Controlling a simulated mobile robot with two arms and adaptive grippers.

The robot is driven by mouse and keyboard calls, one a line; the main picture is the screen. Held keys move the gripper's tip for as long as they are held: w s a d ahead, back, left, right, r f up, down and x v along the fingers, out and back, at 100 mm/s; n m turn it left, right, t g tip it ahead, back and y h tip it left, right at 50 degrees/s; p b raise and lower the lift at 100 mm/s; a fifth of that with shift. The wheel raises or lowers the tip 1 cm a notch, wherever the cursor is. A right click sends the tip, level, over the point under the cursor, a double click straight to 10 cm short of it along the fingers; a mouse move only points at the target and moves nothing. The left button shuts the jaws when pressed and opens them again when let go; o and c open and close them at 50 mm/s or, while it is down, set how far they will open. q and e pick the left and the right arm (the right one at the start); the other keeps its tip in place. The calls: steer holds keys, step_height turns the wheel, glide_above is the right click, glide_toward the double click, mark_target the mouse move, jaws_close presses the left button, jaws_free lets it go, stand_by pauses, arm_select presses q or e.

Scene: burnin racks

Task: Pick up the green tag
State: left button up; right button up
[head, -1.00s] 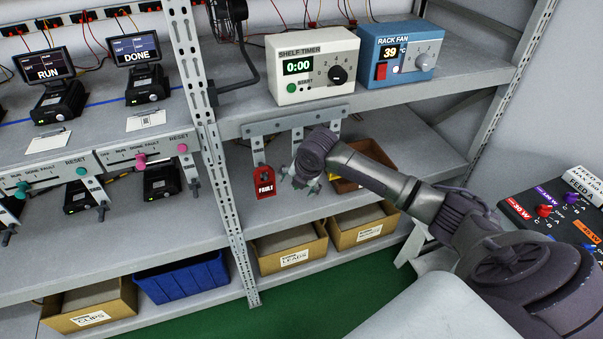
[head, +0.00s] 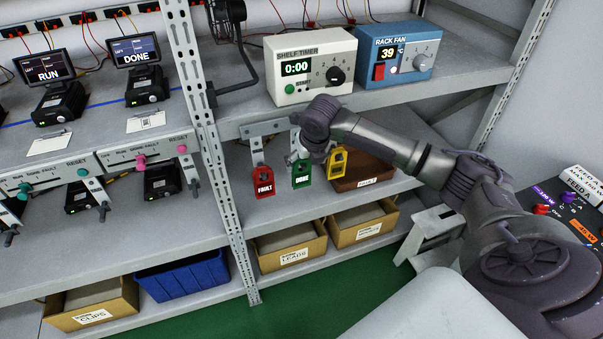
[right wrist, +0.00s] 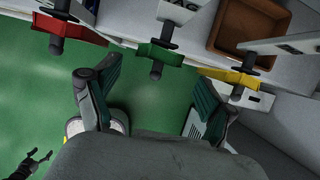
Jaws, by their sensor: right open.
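The green tag (head: 302,174), marked DONE, hangs from a hook rail under the upper shelf, between a red tag (head: 264,182) marked FAULT and a yellow tag (head: 338,161). My right gripper (head: 298,154) is at the green tag's upper part in the head view and partly covers its hanger. In the right wrist view the open fingers (right wrist: 153,100) are spread, with the green tag (right wrist: 160,53) ahead of the gap between them, apart from both. A small dark gripper (right wrist: 38,162), seemingly my left, shows at that view's lower left, fingers apart.
The red and yellow tags hang close on either side. A brown bin (head: 362,183) stands behind on the middle shelf. The shelf timer (head: 312,66) and rack fan box (head: 394,52) sit above. A rack upright (head: 215,150) stands to the left.

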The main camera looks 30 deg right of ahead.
mark_target(304, 165)
steer(key=p+x, duration=0.1)
steer(key=x, duration=0.4)
steer(key=shift+w+a, duration=0.1)
steer(key=c, duration=1)
steer(key=shift+c, duration=0.2)
steer(key=shift+r, duration=0.5)
steer(key=shift+s+r+b, duration=0.15)
steer(key=shift+s+b, duration=0.15)
steer(key=s+a+r, duration=0.1)
steer(key=s+a, duration=0.3)
steer(key=s, duration=1.3)
steer(key=shift+r+b, duration=0.15)
steer(key=shift+b, duration=0.15)
